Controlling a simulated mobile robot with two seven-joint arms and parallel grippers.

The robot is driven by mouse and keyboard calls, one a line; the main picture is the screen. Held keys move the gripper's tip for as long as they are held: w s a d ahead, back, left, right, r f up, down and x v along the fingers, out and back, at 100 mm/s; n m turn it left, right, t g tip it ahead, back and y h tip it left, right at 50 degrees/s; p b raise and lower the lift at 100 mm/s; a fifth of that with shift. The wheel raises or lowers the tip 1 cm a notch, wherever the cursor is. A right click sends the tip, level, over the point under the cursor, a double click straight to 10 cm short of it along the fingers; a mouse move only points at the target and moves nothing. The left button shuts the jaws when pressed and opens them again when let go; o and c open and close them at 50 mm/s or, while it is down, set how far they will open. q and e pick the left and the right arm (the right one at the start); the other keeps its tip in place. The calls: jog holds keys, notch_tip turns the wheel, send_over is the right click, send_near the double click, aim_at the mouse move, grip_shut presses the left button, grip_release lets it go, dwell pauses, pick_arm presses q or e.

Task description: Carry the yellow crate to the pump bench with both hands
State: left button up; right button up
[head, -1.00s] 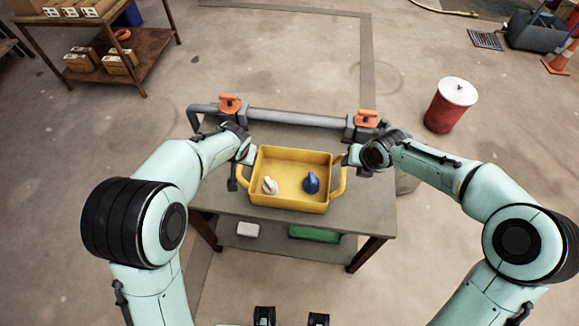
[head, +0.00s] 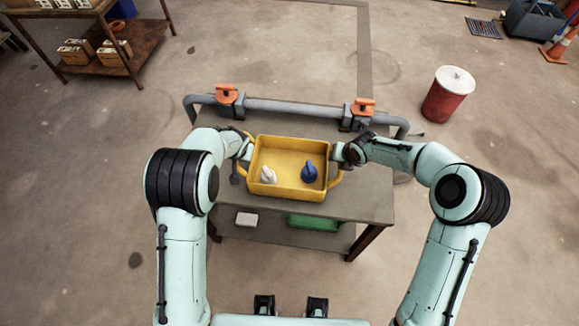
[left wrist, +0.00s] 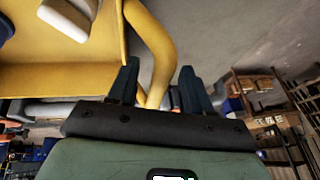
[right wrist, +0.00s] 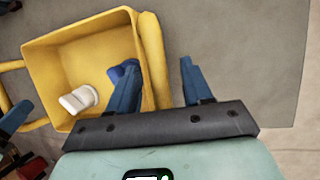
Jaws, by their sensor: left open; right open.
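The yellow crate (head: 285,191) sits upright on a grey-topped table (head: 365,205). A white object (head: 268,175) and a blue object (head: 309,172) lie inside it. My left gripper (head: 243,160) is at the crate's left handle. In the left wrist view its open fingers (left wrist: 160,68) stand either side of the yellow handle (left wrist: 157,45). My right gripper (head: 340,158) is at the right handle. In the right wrist view its open fingers (right wrist: 157,62) straddle that handle (right wrist: 152,45), one over the crate's inside. I cannot tell whether the fingers touch the handles.
A grey pipe (head: 290,106) with orange valve handles (head: 226,93) runs along the table's far edge. A red drum with a white lid (head: 447,95) stands right. A brown shelf table (head: 115,58) with boxes is at far left. Open floor lies between them.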

pick_arm(q)
jog(key=shift+x, duration=1)
pick_arm(e)
jog(key=shift+x, duration=1)
pick_arm(q)
grip_shut()
pick_arm(e)
grip_shut()
pick_arm(q)
jog(key=shift+r, duration=0.1)
pick_arm(e)
jog(key=shift+r, duration=0.1)
